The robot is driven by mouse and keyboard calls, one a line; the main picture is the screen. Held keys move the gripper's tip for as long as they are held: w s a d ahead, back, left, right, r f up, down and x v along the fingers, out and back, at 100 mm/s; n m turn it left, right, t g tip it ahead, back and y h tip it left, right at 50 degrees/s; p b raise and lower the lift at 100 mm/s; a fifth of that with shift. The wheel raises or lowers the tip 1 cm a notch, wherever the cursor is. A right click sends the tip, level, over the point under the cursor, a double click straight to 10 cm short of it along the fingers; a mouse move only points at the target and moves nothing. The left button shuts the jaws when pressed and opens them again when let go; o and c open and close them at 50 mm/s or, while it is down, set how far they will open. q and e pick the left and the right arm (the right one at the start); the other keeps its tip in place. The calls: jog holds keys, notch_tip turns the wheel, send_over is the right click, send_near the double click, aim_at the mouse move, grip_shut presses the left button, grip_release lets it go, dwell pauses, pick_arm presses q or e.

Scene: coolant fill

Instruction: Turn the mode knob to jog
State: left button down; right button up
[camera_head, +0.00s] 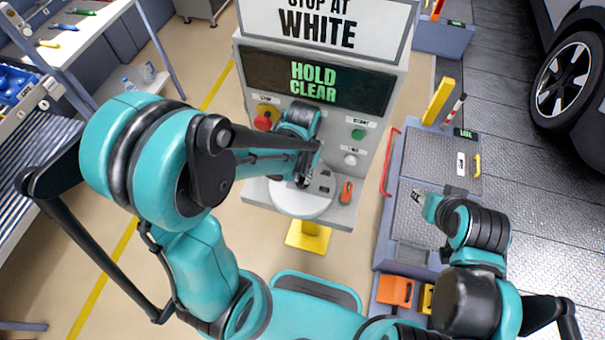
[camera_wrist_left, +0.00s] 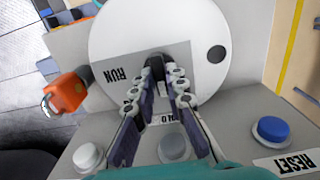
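The mode knob (camera_wrist_left: 156,70) is a small dark bar on a grey plate with a RUN label (camera_wrist_left: 117,76) at its left. Another label below it is partly hidden by my fingers, and I cannot read it. In the left wrist view my left gripper (camera_wrist_left: 160,78) points at the knob, one finger on each side. I cannot tell whether the fingers touch it. In the head view the left gripper (camera_head: 303,181) is low on the grey console, and the arm hides the knob. My right gripper (camera_head: 430,205) is away at the right over the metal platform; its fingers are small there.
A white disc (camera_head: 287,203) lies beyond the knob, with an orange item (camera_head: 346,191) beside it. Blue (camera_wrist_left: 273,130), grey (camera_wrist_left: 174,148) and white (camera_wrist_left: 88,157) buttons are close to my left fingers. The console display (camera_head: 315,82) reads HOLD CLEAR. A red rail (camera_head: 389,162) edges the platform.

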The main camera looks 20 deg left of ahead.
pick_arm(q)
jog(key=shift+m, duration=0.4)
jog(key=m+b, duration=0.1)
jog(key=m, duration=0.2)
jog(key=shift+m, duration=0.3)
jog(key=m+b, duration=0.1)
jog(key=m, duration=0.3)
jog(key=shift+m, duration=0.3)
jog(key=c, duration=1.5)
grip_release()
jog(key=shift+c, duration=0.2)
notch_tip(320, 180, up, 12)
